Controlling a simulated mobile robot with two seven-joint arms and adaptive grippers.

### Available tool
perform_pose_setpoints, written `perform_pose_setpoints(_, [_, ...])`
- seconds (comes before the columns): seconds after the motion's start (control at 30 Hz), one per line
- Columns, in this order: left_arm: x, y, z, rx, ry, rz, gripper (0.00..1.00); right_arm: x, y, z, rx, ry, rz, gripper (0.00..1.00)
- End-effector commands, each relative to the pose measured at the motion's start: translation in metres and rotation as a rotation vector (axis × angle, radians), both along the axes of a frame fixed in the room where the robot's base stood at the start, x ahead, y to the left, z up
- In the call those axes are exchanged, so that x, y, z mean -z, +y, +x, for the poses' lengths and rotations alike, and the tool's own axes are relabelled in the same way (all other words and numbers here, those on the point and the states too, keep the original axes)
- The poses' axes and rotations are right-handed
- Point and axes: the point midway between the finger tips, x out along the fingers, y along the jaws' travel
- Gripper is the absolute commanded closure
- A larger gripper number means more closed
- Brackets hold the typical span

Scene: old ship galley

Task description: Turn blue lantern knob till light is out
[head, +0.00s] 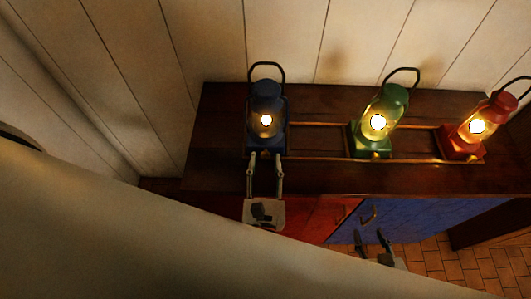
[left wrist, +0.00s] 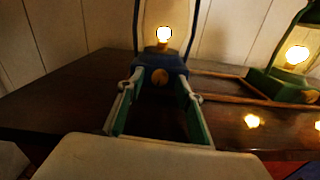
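The blue lantern (head: 267,97) stands at the left of the dark wooden counter, and its light is on. In the left wrist view, its blue base (left wrist: 160,63) carries a round brass-coloured knob (left wrist: 160,77) facing me. My left gripper (head: 266,160) is at the lantern's front. Its two fingers are apart, with the knob between or just beyond their tips; I cannot tell whether they touch it. In the head view the knob is not clearly visible. My right gripper (head: 373,238) hangs low in front of the blue cabinet door, fingers apart and empty.
A lit green lantern (head: 384,105) and a lit red lantern (head: 491,111) stand to the right on the counter (head: 220,140). A thin wooden rail (head: 320,159) runs along the counter near the lantern bases. Plank walls rise behind and at left.

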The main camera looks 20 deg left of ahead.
Motion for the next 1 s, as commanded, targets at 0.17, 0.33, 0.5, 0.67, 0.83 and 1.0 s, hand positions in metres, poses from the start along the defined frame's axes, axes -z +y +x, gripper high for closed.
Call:
perform_pose_setpoints(0.17, [0.0000, -0.0007, -0.0019, 0.000, 0.001, -0.001, 0.64, 0.0018, 0.0007, -0.0027, 0.002, 0.006, 0.002, 0.60])
perform_pose_setpoints(0.33, [-0.0001, -0.0005, -0.0017, 0.000, 0.000, -0.001, 0.64, 0.0024, 0.0014, -0.0036, 0.006, 0.008, 0.004, 0.60])
perform_pose_setpoints(0.5, [-0.0002, -0.0005, -0.0015, 0.000, 0.000, -0.001, 1.00, 0.0026, 0.0020, -0.0039, 0.008, 0.009, 0.006, 0.60])
perform_pose_setpoints(0.67, [-0.0002, -0.0003, -0.0014, -0.001, 0.000, -0.001, 1.00, 0.0025, 0.0020, -0.0037, 0.008, 0.009, 0.007, 0.60])
perform_pose_setpoints(0.83, [-0.0003, 0.0000, -0.0013, -0.002, -0.008, -0.025, 1.00, 0.0026, 0.0017, -0.0036, 0.008, 0.008, 0.006, 0.60])
perform_pose_setpoints(1.0, [0.0007, 0.0002, -0.0017, -0.003, -0.025, -0.099, 1.00, 0.0027, 0.0013, -0.0033, 0.008, 0.008, 0.005, 0.60])
